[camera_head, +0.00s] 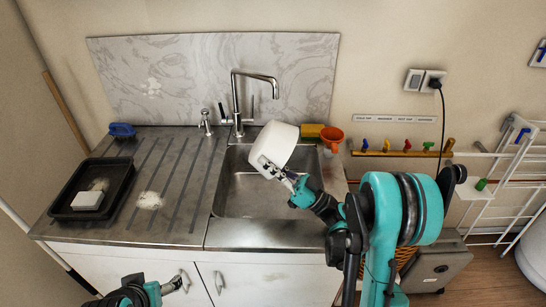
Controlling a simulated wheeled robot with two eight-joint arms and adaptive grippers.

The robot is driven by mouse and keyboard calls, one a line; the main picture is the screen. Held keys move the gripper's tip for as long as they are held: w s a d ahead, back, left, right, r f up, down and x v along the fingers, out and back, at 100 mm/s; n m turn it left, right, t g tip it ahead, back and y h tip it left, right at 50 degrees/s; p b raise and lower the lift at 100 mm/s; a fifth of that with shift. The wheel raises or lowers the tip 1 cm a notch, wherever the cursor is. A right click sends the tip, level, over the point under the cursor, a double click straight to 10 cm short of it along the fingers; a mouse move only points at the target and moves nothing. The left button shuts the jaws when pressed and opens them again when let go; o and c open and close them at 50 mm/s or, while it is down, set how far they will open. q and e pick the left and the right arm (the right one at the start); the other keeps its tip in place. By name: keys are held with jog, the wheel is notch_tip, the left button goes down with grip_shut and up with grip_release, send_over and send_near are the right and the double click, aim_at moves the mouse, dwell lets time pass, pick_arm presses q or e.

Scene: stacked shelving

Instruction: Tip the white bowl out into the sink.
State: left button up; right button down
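The white bowl (279,140) is held tilted over the back part of the steel sink (246,192), its side and base facing up and toward me. My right gripper (268,166) is at the bowl's lower left edge and appears shut on its rim. The inside of the bowl is hidden, and I cannot see any contents falling. My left gripper (175,285) is low in front of the white cabinet doors, away from the bowl; its fingers are too small to tell open from shut.
A tall faucet (236,100) stands behind the sink. A black tray (75,213) with a white block (87,201) and a blue brush (122,130) are on the left drainboard.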

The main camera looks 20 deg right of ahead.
aim_at(260, 171)
jog(key=a+f+g, duration=0.1)
jog(key=w+a+f+n+g+h+p, duration=0.1)
jog(key=f, duration=0.1)
jog(key=shift+a+h, duration=0.2)
jog(key=shift+h, duration=0.1)
jog(key=shift+a+f+g, duration=0.15)
jog(key=shift+f+g, duration=0.15)
jog(key=shift+f, duration=0.15)
jog(key=shift+w, duration=0.1)
